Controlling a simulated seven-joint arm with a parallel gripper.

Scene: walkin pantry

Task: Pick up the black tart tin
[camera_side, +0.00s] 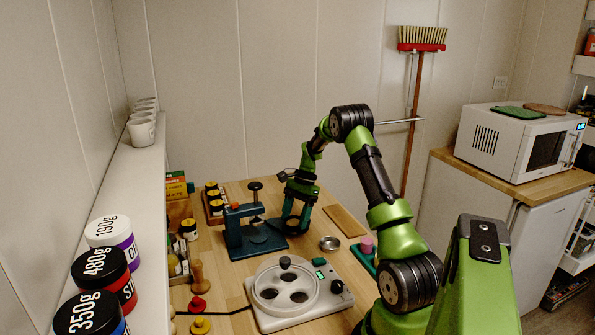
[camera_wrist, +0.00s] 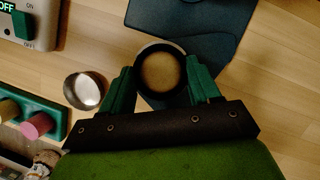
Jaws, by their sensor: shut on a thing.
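The black tart tin (camera_wrist: 143,55) is a round, dark-rimmed piece between my fingers in the wrist view; its middle looks tan. In the side view the tin (camera_side: 292,231) is a small dark shape low between my fingers, beside the blue press. My gripper (camera_side: 291,222) points down, with its green fingers on either side of the tin. In the wrist view my gripper (camera_wrist: 161,78) is shut on the tin. I cannot tell whether the tin touches the table.
A blue press (camera_side: 258,238) stands close left of my gripper. A silver tin (camera_side: 330,243) sits to the right, near a wooden board (camera_side: 344,221) and a green stand with a pink knob (camera_side: 367,244). A white machine with a round lid (camera_side: 296,299) is in front.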

